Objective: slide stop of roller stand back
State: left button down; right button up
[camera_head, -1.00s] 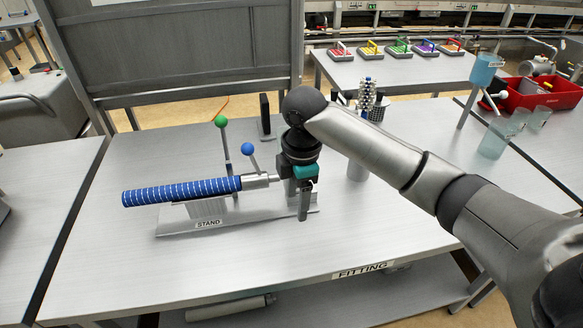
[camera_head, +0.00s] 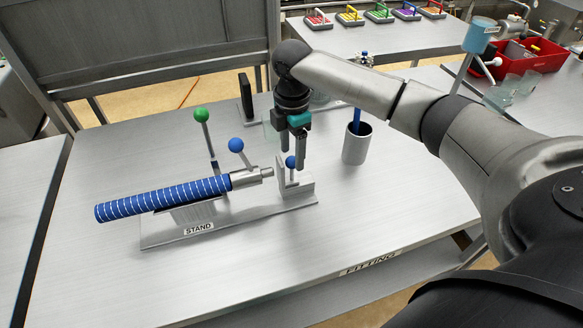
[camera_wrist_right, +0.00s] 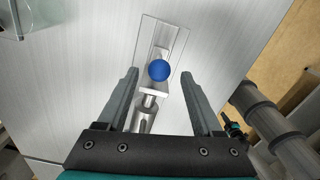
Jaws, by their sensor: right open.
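The roller stand (camera_head: 160,232), labelled STAND, lies on the table. A blue striped roller (camera_head: 165,197) rests along it, with a metal shaft end at the right. The stop (camera_head: 307,188) is an upright metal plate at the stand's right end, with a small blue knob (camera_head: 290,162). The shaft end is close to the stop; I cannot tell whether they touch. My right gripper (camera_head: 301,166) is open and points down at the stop. In the right wrist view the blue knob (camera_wrist_right: 159,70) shows between the two spread fingers. My left gripper is out of view.
A green-knobbed lever (camera_head: 201,115) and a blue-knobbed lever (camera_head: 236,145) rise beside the roller. A metal cup (camera_head: 356,148) with a blue item in it stands to the right. A dark upright plate (camera_head: 245,97) stands behind. The table front is clear.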

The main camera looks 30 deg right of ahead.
aim_at(292, 168)
notch_tip(292, 168, down, 5)
jog(key=shift+r, duration=0.2)
jog(key=shift+f, duration=0.6)
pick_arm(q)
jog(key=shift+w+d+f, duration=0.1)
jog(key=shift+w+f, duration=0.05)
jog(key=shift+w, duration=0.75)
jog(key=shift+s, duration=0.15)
pick_arm(e)
jog(key=shift+c, duration=0.4)
jog(key=shift+c, duration=0.7)
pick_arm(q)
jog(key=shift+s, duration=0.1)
pick_arm(e)
grip_shut()
